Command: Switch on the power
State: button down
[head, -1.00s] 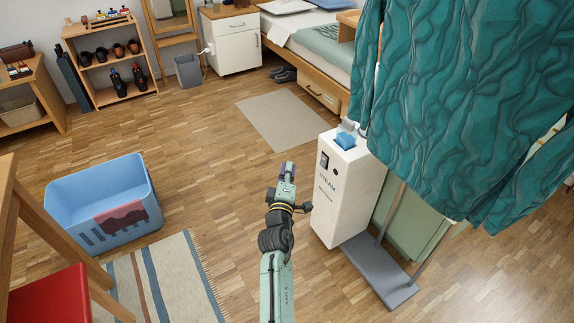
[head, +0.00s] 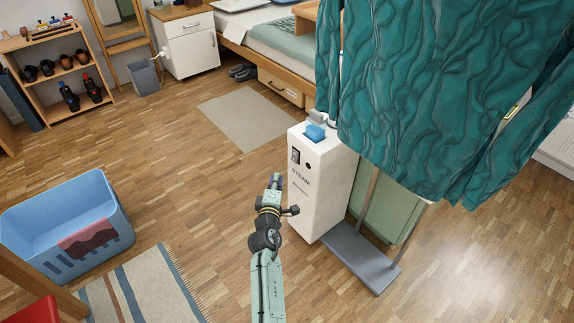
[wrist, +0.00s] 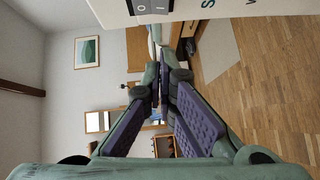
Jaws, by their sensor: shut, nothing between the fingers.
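A white steamer (head: 322,190), marked STEAM, stands upright on a grey base. Its dark power switch (head: 295,156) is high on the front face, left of a round black knob. In the wrist view the rocker switch (wrist: 152,6), marked O and I, shows at the top edge, partly cut off. My gripper (head: 275,180) is shut and empty, just left of and lower in the picture than the switch, apart from it. In the wrist view my gripper's fingertips (wrist: 163,75) are together, clear of the steamer. Which way the rocker is pressed I cannot tell.
A teal garment (head: 430,90) hangs over the steamer's right side. A blue basket (head: 110,235) and striped rug (head: 140,290) lie left. A beige mat (head: 247,118) and a bed (head: 265,60) are behind. The wood floor around my gripper is clear.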

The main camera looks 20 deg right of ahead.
send_near(290, 153)
jog(key=w+a, duration=0.2)
jog(key=d, duration=0.1)
jog(key=w+d, duration=0.1)
jog(key=d, duration=0.1)
jog(key=shift+w+d+f, duration=0.1)
jog(key=shift+w+f, duration=0.15)
jog(key=shift+f+b, duration=0.1)
jog(key=shift+b, duration=0.2)
jog(key=b, duration=0.2)
jog(key=f+b, duration=0.1)
jog(key=shift+w+d+n+t+b, duration=0.15)
jog(key=shift+d+n+t+b, duration=0.15)
jog(key=shift+b, duration=0.05)
jog(key=shift+r+p, duration=0.5)
jog(key=shift+p, duration=0.05)
